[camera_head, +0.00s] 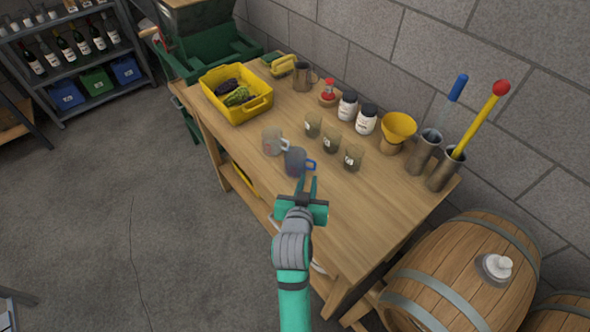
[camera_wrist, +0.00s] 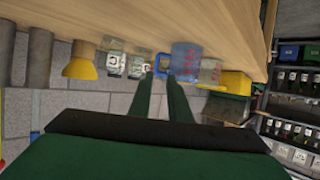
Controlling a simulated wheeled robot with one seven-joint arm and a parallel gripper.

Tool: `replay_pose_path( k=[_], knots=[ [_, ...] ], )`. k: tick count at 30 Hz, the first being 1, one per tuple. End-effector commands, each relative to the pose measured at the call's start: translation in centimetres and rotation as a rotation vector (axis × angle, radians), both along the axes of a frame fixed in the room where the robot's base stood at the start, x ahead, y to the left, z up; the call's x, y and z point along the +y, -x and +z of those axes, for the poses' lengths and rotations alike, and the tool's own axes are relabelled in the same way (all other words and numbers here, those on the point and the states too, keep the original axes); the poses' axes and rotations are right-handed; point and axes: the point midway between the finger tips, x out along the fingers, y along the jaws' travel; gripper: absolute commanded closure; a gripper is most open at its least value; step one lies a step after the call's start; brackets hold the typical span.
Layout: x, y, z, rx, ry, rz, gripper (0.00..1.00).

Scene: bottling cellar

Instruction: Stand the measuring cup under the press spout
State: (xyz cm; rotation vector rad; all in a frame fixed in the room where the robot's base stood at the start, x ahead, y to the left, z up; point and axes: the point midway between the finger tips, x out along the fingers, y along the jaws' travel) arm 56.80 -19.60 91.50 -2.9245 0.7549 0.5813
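A bluish see-through measuring cup (camera_head: 295,161) with a blue handle stands upright near the front edge of the wooden table. A clear cup (camera_head: 272,142) with a pale handle stands just behind and left of it. Both show reddish markings in the wrist view, the bluish cup (camera_wrist: 185,57) and the clear cup (camera_wrist: 210,71). My gripper (camera_head: 307,181) is open and empty, with its fingertips close to the blue handle. In the wrist view my gripper (camera_wrist: 161,78) has the handle (camera_wrist: 161,64) just ahead, between the finger lines; contact cannot be told. A green press-like machine (camera_head: 207,35) stands at the back left; no spout is clearly visible.
Small labelled glasses (camera_head: 331,143) stand right of the cups. Behind them are white jars (camera_head: 347,106), a yellow funnel (camera_head: 398,127) and metal cylinders (camera_head: 424,150). A yellow crate (camera_head: 232,110) holds dark and green items. Barrels (camera_head: 462,268) stand at right. The table's near right is bare.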

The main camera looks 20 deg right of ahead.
Motion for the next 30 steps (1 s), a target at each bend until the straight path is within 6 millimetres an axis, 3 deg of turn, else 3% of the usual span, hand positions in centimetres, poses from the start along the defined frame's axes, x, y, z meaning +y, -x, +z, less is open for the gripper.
replay_pose_path(
  k=[9,30],
  knots=[
    [-2.3,-3.2,-1.5,0.009,-0.001,-0.003,0.83],
    [-5.4,-8.2,-4.3,0.008,-0.002,-0.001,0.83]
  ],
)
